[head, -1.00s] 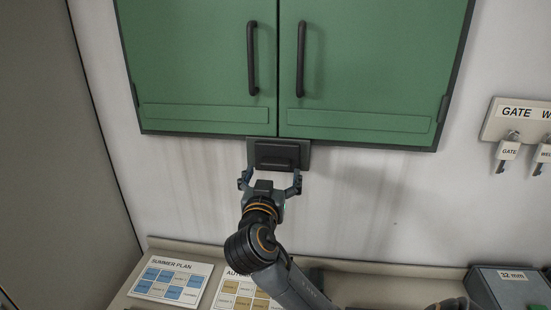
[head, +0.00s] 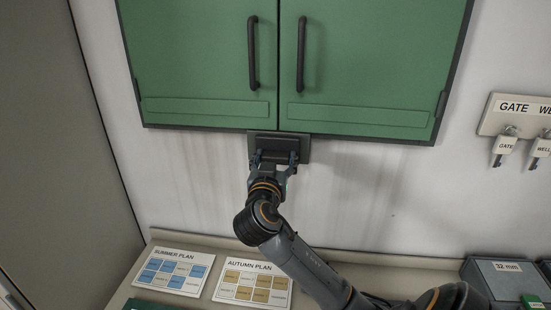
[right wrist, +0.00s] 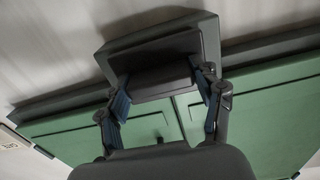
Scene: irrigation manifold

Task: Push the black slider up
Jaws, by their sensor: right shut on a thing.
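The black slider (head: 277,157) sits on a dark plate (head: 305,150) on the wall, just under the green cabinet. My right gripper (head: 274,160) is at the slider, with one finger on each side of it. In the right wrist view, the gripper (right wrist: 164,88) is shut on the slider's raised block (right wrist: 158,80), and the plate (right wrist: 205,32) shows behind it. The gripper hides part of the slider in the head view. My left gripper is not in view.
The green cabinet (head: 200,60) with two black handles is directly above the plate. Below, a shelf holds a summer plan card (head: 173,272) and an autumn plan card (head: 253,284). A key board (head: 510,112) hangs at right, above a grey 32 mm box (head: 508,285).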

